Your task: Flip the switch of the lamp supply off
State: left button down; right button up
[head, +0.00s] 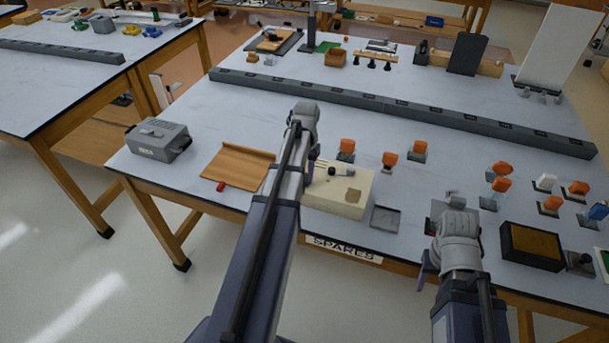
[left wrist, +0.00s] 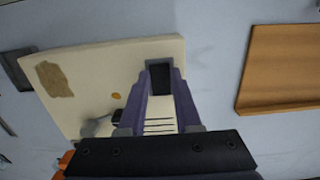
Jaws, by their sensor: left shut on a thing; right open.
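The lamp supply appears to be the cream box (head: 350,196) at the table's front edge, with a brown patch on its top; the left wrist view also shows this cream box (left wrist: 100,62). A dark rectangular switch piece (left wrist: 160,75) sits near its edge. My left gripper (left wrist: 160,82) is over the box, its purple fingers closed at the switch piece. In the head view my left arm hides most of this spot. My right gripper (head: 425,272) is open, low at the table's front edge, right of the box; its fingers are mostly hidden.
A brown wooden tray (head: 238,168) and a grey instrument box (head: 158,140) stand left of the cream box. Several orange-topped pieces (head: 390,158) stand behind and to the right. A black-framed box (head: 532,246) is near my right arm. A long grey rail (head: 400,107) crosses the table.

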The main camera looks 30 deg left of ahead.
pick_arm(q)
jog(key=shift+w+a+f+g, duration=0.1)
jog(key=shift+w+g, duration=0.35)
jog(key=shift+g, duration=0.35)
jog(key=shift+s+g, duration=0.2)
jog(key=shift+g, duration=0.2)
jog(key=c, duration=0.6)
grip_release()
jog(key=shift+r, duration=0.2)
jog(key=p+v, duration=0.7)
jog(key=shift+r, duration=0.35)
jog(key=shift+w+a, duration=0.1)
